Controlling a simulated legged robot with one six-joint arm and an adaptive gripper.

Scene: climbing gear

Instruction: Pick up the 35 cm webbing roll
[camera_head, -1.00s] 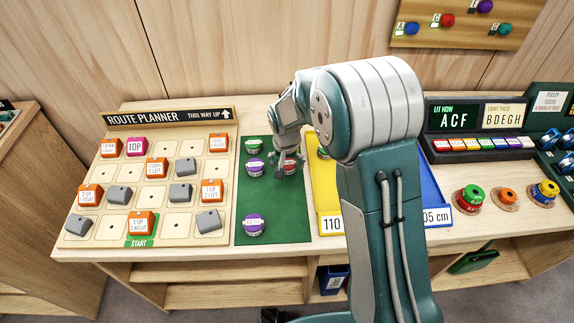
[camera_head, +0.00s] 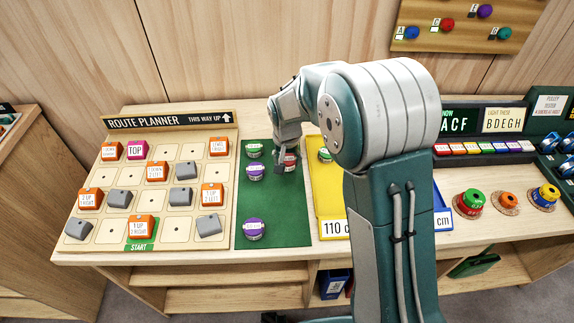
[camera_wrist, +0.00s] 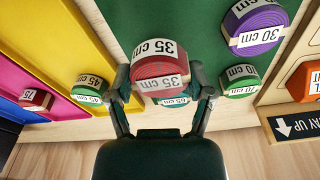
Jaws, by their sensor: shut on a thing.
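The 35 cm webbing roll (camera_wrist: 160,62) is red with white labels reading "35 cm". In the wrist view it sits between the two fingers of my gripper (camera_wrist: 162,88), which are shut on it from both sides. In the head view the red roll (camera_head: 291,162) shows at the right part of the green mat (camera_head: 275,230), partly hidden by my gripper (camera_head: 284,166). A teal roll labelled 65 cm (camera_wrist: 173,100) shows just beyond the red roll, partly covered. I cannot tell whether the red roll is clear of the mat.
A purple 30 cm roll (camera_wrist: 256,27) and a green 70 cm roll (camera_wrist: 240,81) are nearby on the mat. Another purple roll (camera_head: 253,230) lies at its front. The yellow tray (camera_head: 328,208) adjoins on the right, the route planner board (camera_head: 108,236) on the left.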

